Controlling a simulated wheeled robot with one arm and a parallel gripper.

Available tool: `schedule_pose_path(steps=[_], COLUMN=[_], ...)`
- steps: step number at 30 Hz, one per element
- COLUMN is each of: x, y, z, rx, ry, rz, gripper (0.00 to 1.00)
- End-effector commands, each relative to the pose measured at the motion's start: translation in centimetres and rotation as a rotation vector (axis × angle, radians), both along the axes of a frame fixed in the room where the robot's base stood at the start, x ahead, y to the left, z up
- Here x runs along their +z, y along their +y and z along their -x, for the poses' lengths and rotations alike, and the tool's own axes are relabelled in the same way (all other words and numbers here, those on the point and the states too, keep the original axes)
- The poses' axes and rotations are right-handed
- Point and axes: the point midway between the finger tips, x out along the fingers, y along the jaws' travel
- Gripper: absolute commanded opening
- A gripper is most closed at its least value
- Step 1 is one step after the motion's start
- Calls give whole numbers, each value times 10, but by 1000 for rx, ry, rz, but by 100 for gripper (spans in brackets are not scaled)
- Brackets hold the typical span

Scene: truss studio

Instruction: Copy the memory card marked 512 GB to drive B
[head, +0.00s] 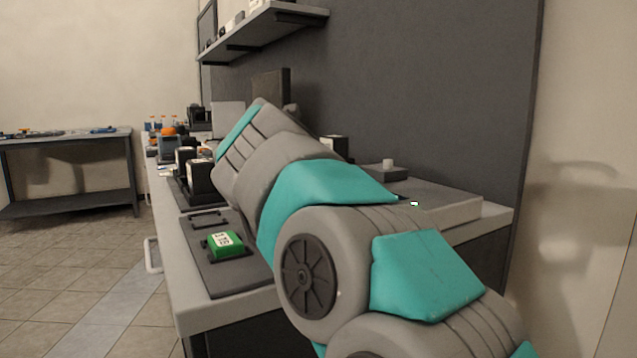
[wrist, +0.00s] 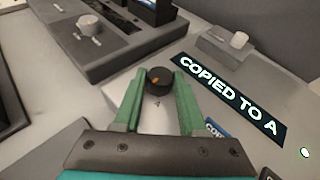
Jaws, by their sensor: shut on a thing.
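A dark sign (wrist: 232,100) reading "COPIED TO A" lies to the right of the fingers. In the head view my arm hides the gripper and the knob. A green block (head: 225,241) with a white label sits on a dark tray (head: 232,279) near the bench's front end; its label is too small to read. I cannot make out any 512 GB marking or a drive B label.
A grey box with a pale knob (wrist: 239,40) stands beyond the sign. A dark device with a grey knob (wrist: 90,24) is at upper left. A blue label (wrist: 213,128) shows partly behind my gripper. In the head view, a second table (head: 70,140) stands far left, with open floor before it.

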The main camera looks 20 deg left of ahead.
Motion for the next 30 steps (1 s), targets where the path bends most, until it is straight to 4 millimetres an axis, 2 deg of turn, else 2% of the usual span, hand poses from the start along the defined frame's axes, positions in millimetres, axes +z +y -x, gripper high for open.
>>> schedule_pose_path(steps=[12, 30], x=[0, 0], y=[4, 6], z=[-1, -2], rx=[-213, -380], ry=[3, 3], rz=[0, 1], gripper=[0, 0])
